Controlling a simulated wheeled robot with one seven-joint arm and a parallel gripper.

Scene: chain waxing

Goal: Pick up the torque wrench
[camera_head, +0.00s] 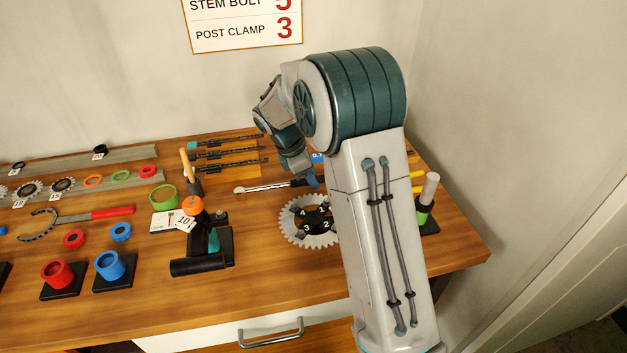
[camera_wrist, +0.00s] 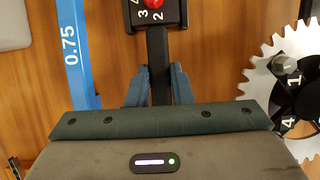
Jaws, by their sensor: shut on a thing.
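The torque wrench shows in the head view with a silver shaft and round end (camera_head: 262,187) pointing left and a dark handle running right under my gripper. In the wrist view its black bar (camera_wrist: 158,52) runs between my two blue-grey fingers, up to a black block with a red button and the numbers 2 and 3. My gripper (camera_head: 313,182) is shut on the bar; it also shows in the wrist view (camera_wrist: 157,88). My arm hides the wrench's right part in the head view. I cannot tell whether the wrench touches the table.
A toothed chainring (camera_head: 291,232) lies close in front of my gripper. A blue gauge marked 0.75 (camera_wrist: 76,55) lies just behind the wrench. A black stand (camera_head: 210,245) with an orange-topped tool is at left. A post with a white top (camera_head: 430,188) stands right of my arm.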

